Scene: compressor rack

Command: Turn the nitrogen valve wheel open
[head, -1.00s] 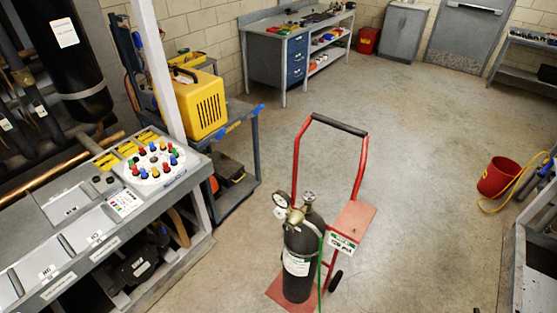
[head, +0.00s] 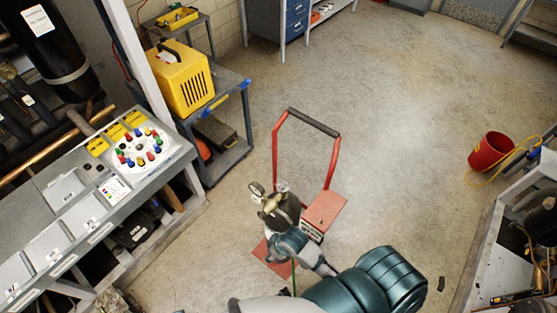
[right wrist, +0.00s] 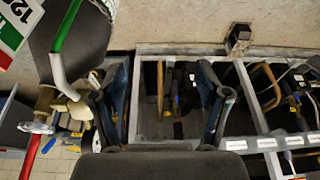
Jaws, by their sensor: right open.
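The dark nitrogen cylinder stands on a red hand cart (head: 325,208). In the head view my right arm covers most of it, and the brass regulator (head: 270,207) with a round gauge (head: 257,188) shows just beyond my wrist. In the right wrist view the cylinder (right wrist: 75,35) is at upper left with a green hose, and a pale valve wheel (right wrist: 38,128) sits at the left beside brass fittings (right wrist: 45,98). My right gripper (right wrist: 160,92) is open and empty, with the wheel to the left of its fingers, apart from them. My left gripper is not in view.
A rack panel (head: 85,205) with coloured knobs stands at left. A yellow unit (head: 188,82) sits on a blue-grey cart behind it. A red bucket (head: 490,150) with a yellow hose is at right. The floor around the hand cart is clear.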

